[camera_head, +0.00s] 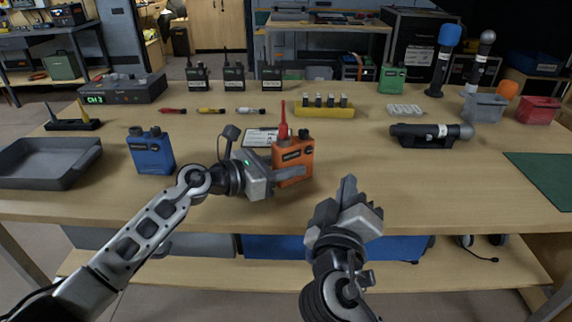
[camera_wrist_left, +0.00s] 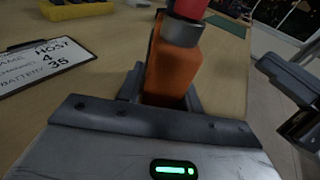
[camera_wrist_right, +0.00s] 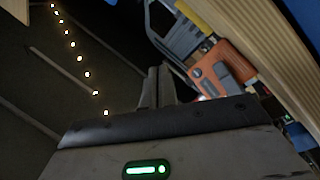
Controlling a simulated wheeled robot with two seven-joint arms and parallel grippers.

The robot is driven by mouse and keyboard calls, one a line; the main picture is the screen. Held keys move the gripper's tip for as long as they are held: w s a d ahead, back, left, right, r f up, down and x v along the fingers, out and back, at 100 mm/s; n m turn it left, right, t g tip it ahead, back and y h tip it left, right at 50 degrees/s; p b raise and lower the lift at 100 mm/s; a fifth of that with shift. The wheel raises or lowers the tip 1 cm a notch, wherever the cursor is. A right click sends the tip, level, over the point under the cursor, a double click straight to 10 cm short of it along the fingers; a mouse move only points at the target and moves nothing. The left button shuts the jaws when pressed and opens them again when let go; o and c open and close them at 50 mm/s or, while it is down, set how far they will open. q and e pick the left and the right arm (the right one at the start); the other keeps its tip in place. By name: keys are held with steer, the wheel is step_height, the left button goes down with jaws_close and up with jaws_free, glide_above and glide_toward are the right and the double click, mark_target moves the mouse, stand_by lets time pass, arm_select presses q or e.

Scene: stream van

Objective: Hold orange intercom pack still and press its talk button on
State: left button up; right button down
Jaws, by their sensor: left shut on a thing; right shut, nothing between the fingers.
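The orange intercom pack (camera_head: 294,155) stands upright near the middle of the table, with a red antenna and a dark knob on top. My left gripper (camera_head: 284,176) is shut around its lower body; the left wrist view shows the orange pack (camera_wrist_left: 170,68) between the fingers. My right gripper (camera_head: 346,196) is shut and empty, in front of the pack and to its right, apart from it. The right wrist view shows the pack (camera_wrist_right: 219,66) beyond the fingertips (camera_wrist_right: 158,75), with my left gripper beside it. I cannot make out the talk button's state.
A blue pack (camera_head: 151,152) and a grey tray (camera_head: 80,163) stand to the left. A label card (camera_head: 259,138) lies behind my left gripper. A yellow battery block (camera_head: 324,110) stands behind, and a dark microphone (camera_head: 431,133) lies right.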

steer(key=shift+w+a, duration=0.8)
steer(key=shift+w, duration=0.4)
steer(key=shift+w+a, duration=0.75)
steer(key=shift+w, duration=0.5)
steer(key=shift+w+a, duration=0.8)
steer(key=shift+w, duration=0.4)
steer(key=shift+w, duration=0.1)
steer(key=shift+w+a, duration=0.2)
steer(key=shift+w, duration=0.1)
steer(key=shift+w+a, duration=0.1)
steer(key=shift+w, duration=0.05)
steer(key=shift+s+d, duration=0.35)
steer(key=shift+s, duration=0.2)
steer(key=shift+s+d, duration=0.55)
steer(key=shift+s, duration=0.3)
steer(key=shift+s+d, duration=0.5)
steer(key=shift+s, duration=0.35)
steer(key=shift+s+d, duration=0.55)
steer(key=shift+s, duration=0.3)
